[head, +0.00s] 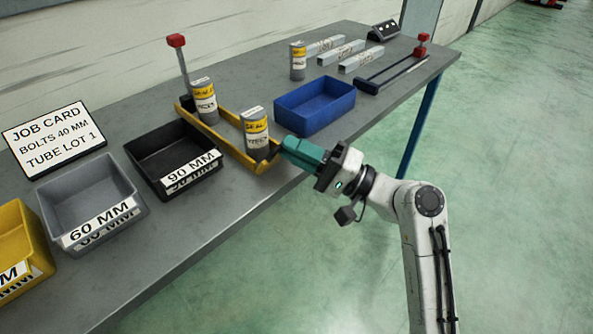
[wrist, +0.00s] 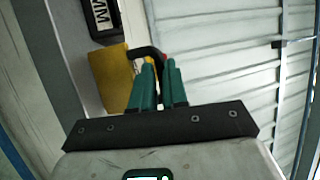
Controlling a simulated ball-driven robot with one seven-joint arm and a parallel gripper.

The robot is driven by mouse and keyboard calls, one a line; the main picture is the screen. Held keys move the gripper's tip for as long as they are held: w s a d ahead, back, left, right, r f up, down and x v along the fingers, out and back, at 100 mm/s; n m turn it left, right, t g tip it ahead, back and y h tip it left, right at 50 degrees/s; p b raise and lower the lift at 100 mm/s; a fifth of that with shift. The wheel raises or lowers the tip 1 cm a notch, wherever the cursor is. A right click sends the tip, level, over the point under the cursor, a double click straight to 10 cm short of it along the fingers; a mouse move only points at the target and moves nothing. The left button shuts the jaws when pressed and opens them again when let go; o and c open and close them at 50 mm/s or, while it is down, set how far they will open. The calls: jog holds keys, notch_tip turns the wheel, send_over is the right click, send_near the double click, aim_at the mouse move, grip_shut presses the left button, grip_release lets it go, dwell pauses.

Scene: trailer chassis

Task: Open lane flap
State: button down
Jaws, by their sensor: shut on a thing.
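The yellow lane (head: 235,146) is a low channel on the bench with two grey cans with yellow labels in it, one near the back (head: 204,102) and one near the front (head: 256,136). A red-knobbed post (head: 177,42) stands upright at its back end. My gripper (head: 286,150) has teal fingers and is at the lane's front right end, shut on the lane flap. In the wrist view a dark bar (wrist: 143,51) with a red end runs from the yellow part (wrist: 113,79) to the fingertips (wrist: 160,64). The gripped part is mostly hidden by the fingers.
A black 90 MM bin (head: 172,158) is left of the lane and a blue bin (head: 315,106) right of it. A grey 60 MM bin (head: 92,200), a yellow bin (head: 22,250) and a job card (head: 54,138) are farther left. Floor is clear beyond the bench's front edge.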

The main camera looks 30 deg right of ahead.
jog(key=s+f+n+t+y+b, duration=0.1)
jog(key=s+f+n+y+b, duration=0.2)
jog(key=b, duration=1.6)
notch_tip(320, 180, down, 3)
jog(key=shift+d+r+n+y, duration=0.1)
jog(key=shift+d+n+y, duration=0.3)
jog(key=shift+y, duration=0.5)
jog(key=c, duration=1.2)
grip_release()
jog(key=shift+a, duration=0.15)
jog(key=shift+o, duration=0.2)
